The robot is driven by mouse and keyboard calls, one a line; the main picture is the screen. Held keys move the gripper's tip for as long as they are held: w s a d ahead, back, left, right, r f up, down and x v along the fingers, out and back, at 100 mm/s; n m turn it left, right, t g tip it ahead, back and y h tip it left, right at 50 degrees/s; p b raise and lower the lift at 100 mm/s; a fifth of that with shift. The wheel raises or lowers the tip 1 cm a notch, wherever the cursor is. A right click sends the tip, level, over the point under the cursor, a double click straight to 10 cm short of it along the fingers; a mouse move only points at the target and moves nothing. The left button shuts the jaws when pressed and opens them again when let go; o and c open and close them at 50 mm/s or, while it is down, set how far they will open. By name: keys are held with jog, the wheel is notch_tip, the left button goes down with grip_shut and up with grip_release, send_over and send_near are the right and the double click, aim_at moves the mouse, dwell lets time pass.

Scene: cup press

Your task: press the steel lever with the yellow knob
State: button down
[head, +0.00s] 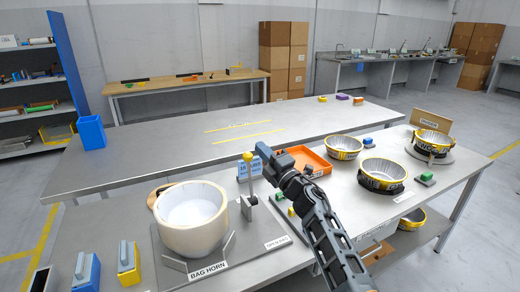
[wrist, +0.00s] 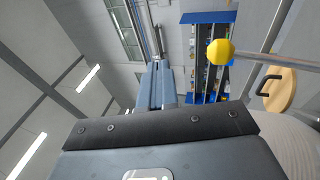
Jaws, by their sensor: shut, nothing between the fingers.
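The yellow knob (head: 248,157) sits at the top of the steel lever (head: 248,180), beside the large cream drum on the bag horn plate. In the wrist view the knob (wrist: 221,52) is at upper right, with the lever's steel rod (wrist: 280,61) running off to the right. My gripper (head: 263,149) is shut and empty, just right of the knob in the head view. In the wrist view its closed fingers (wrist: 157,82) point up the picture, left of the knob with a visible gap. I cannot tell the depth between them.
The cream drum (head: 193,225) stands left of the lever on a grey plate. An orange tray (head: 308,160) and several foil bowls (head: 383,173) are to the right. Blue and yellow blocks (head: 128,262) stand at front left.

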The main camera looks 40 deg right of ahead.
jog(key=s+r+p, duration=0.2)
jog(key=s+r, duration=0.1)
jog(key=s, duration=0.3)
jog(key=shift+a+r, duration=0.2)
jog(key=shift+r, duration=0.05)
jog(key=shift+a, duration=0.1)
jog(key=s+a+f+m+g, duration=0.1)
jog(key=s+a+f+m, duration=0.4)
jog(key=s+a, duration=0.5)
jog(key=s+a+f+m+g, duration=0.1)
jog(key=s+a+f+m, duration=0.35)
jog(key=s+a, duration=0.6)
jog(key=s+a+r+m+g, duration=0.1)
jog(key=s+m, duration=0.1)
jog(key=s, duration=0.6)
jog(key=s+a+r+m+g+y, duration=0.1)
jog(key=s+a+m+g, duration=0.1)
jog(key=s, duration=0.6)
jog(key=s+a+r+m+g+y, duration=0.1)
jog(key=s+m, duration=0.3)
jog(key=s, duration=0.5)
jog(key=shift+a+r+g, duration=0.3)
jog(key=shift+a+r, duration=0.15)
jog(key=shift+a, duration=0.05)
